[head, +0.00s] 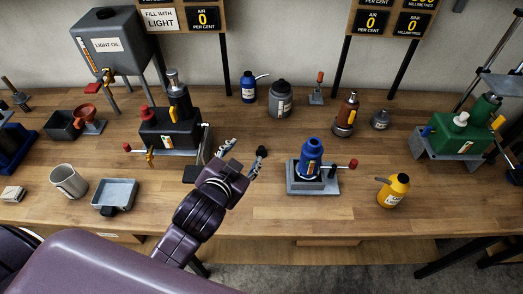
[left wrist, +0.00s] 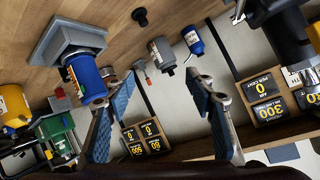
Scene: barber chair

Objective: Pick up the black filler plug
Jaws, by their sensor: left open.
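The black filler plug (head: 262,151) is a small dark knob on the wooden bench, between the black pump unit and the blue jack. It also shows in the left wrist view (left wrist: 139,16) near the top edge, standing on the wood and clear of the fingers. My left gripper (head: 243,152) is open, with nothing visible between its fingers. In the head view its right fingertip is close to the plug; I cannot tell whether they touch. Both spread fingers show in the left wrist view (left wrist: 152,78). My right gripper is not in view.
The blue jack (head: 312,160) on its grey stand is right of the plug. The black pump unit (head: 172,135) is left of my gripper. A blue bottle (head: 249,88) and grey bottle (head: 281,100) stand behind. Bare wood surrounds the plug.

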